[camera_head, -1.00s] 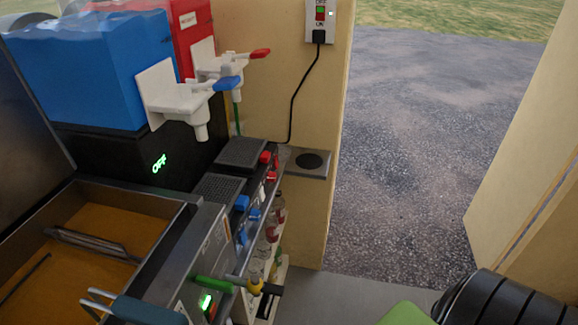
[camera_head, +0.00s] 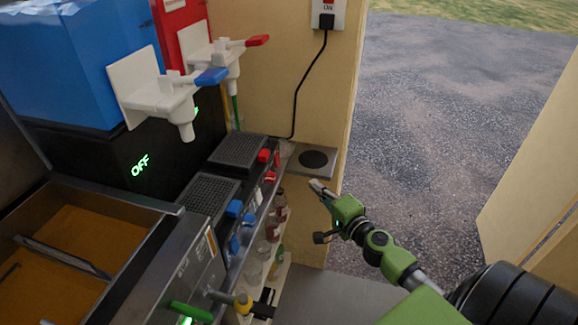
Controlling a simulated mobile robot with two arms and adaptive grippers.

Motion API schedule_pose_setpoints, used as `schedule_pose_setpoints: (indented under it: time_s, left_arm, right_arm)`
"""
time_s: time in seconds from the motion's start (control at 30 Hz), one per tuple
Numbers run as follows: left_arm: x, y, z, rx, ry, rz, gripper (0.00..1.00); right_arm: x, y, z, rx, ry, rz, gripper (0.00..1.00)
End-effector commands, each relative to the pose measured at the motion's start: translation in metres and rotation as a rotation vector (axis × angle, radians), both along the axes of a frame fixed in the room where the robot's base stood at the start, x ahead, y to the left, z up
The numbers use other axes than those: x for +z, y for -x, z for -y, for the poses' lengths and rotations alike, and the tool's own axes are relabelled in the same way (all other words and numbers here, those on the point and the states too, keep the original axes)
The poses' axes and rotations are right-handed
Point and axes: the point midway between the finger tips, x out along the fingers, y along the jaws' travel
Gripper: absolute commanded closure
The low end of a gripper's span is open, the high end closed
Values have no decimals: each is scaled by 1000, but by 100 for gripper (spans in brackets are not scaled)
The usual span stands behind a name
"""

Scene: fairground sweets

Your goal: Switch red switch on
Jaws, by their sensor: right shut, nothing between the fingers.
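A red switch (camera_head: 263,155) sits on the front edge of the counter by the far drip grille, with smaller red parts just below it. Its exact position, on or off, is too small to tell. Green letters on the black base (camera_head: 120,180) under the blue drink machine read OFF. A second green glow under the red machine (camera_head: 186,22) is mostly hidden. My right gripper (camera_head: 316,186) is shut and empty. It points up and left, in front of the counter edge, to the right of and apart from the red switch. My left gripper is not in view.
Blue switches (camera_head: 234,208) sit nearer along the same edge. Several bottles (camera_head: 280,208) stand below it. White taps with blue (camera_head: 211,76) and red (camera_head: 257,40) levers overhang the grilles. A wall outlet (camera_head: 328,12) with a black cord is above. The doorway at right is open.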

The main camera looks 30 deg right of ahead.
Motion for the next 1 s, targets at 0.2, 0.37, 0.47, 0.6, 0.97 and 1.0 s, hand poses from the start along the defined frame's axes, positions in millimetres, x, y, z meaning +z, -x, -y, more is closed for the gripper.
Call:
schedule_pose_setpoints:
  time_s: [0.2,0.37,0.47,0.6,0.97,1.0]
  left_arm:
    - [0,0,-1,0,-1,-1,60]
    - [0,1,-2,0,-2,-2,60]
    - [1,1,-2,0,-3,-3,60]
    - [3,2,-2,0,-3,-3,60]
    - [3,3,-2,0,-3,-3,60]
    - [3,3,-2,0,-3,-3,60]
  right_arm:
    - [2,0,0,0,-7,5,100]
    - [2,-1,0,0,-6,3,100]
    - [1,-7,1,0,-7,4,100]
    - [2,-26,2,0,-6,5,100]
    - [-5,-93,8,-1,-6,6,100]
    - [-6,-100,8,-1,-6,6,100]
